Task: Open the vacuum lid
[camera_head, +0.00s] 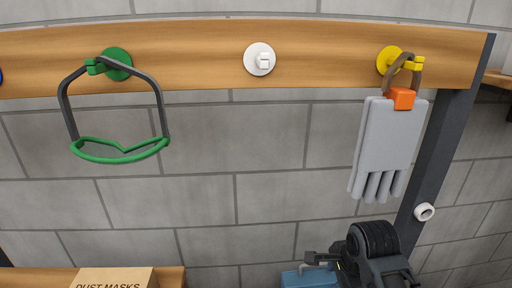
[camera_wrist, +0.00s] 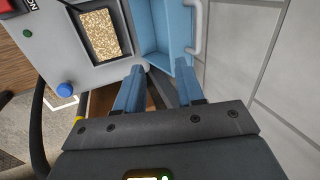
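In the wrist view, a light grey machine body, seemingly the vacuum (camera_wrist: 65,45), fills the upper left. It has a window of speckled tan material and a blue knob (camera_wrist: 66,90). A blue, hollow-looking part, seemingly the lid (camera_wrist: 158,28), is at the top centre, with a pale grey handle (camera_wrist: 197,28) on its right side. I cannot tell how far the lid is open. My gripper (camera_wrist: 161,68) has its two bluish fingers apart, with their tips just below the lid; contact is unclear. In the head view, a blue part (camera_head: 305,279) shows beside my dark arm at the bottom edge.
A wooden rail holds a green-framed item (camera_head: 120,152) on a green hook, an empty white hook (camera_head: 260,59) and grey gloves (camera_head: 386,145) on a yellow hook. A dust masks box (camera_head: 114,279) is at lower left. A block wall is close on the wrist view's right.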

